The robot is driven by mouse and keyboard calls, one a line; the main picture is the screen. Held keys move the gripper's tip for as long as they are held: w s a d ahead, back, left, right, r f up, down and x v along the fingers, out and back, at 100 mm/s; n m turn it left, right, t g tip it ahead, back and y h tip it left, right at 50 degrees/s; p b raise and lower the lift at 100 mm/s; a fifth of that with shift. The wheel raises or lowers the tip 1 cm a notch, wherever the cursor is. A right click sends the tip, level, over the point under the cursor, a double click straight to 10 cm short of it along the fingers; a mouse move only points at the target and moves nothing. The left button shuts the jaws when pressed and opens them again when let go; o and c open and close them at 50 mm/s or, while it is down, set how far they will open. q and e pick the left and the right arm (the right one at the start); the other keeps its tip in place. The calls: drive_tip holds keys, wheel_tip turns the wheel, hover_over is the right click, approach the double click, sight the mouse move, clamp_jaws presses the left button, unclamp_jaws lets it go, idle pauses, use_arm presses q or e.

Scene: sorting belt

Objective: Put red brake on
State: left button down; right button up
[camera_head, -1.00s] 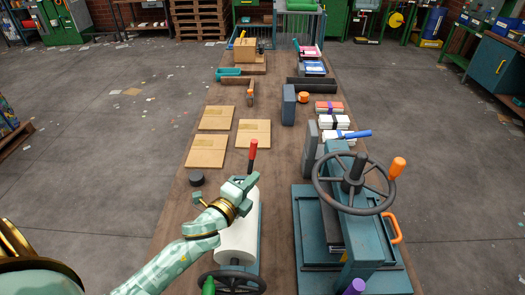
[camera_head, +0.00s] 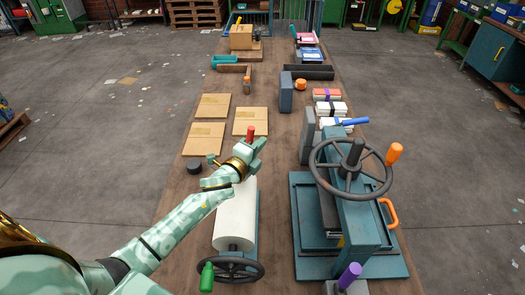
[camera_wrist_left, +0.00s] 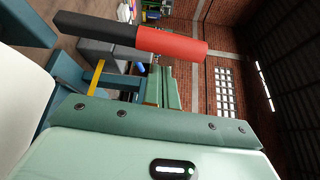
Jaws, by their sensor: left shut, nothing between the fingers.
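The red brake lever (camera_head: 251,131) stands at the far end of the roller machine, and only its red top shows in the head view. In the left wrist view the red grip (camera_wrist_left: 172,43) with its dark shaft lies across the upper picture. My left gripper (camera_head: 255,147) is shut and empty, right by the lever on its near side. I cannot tell whether it touches the lever. The white roller (camera_head: 235,218) lies under my left forearm, with a dark handwheel (camera_head: 231,270) and green knob at its near end. My right gripper is not in view.
A teal press (camera_head: 355,215) with a large handwheel and orange knob stands to the right. Several flat tan boards (camera_head: 205,138) lie left of the lever. A dark puck (camera_head: 194,166) sits near the bench's left edge. Bundles and trays fill the far end.

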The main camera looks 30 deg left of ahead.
use_arm(q)
drive_tip(key=shift+s+a+r, duration=0.1)
drive_tip(key=shift+s+a, duration=0.1)
drive_tip(key=shift+a, duration=0.45)
drive_tip(key=shift+s+a, duration=0.1)
drive_tip(key=shift+s+a+b, duration=0.1)
drive_tip(key=shift+a+b, duration=0.1)
drive_tip(key=shift+b, duration=0.1)
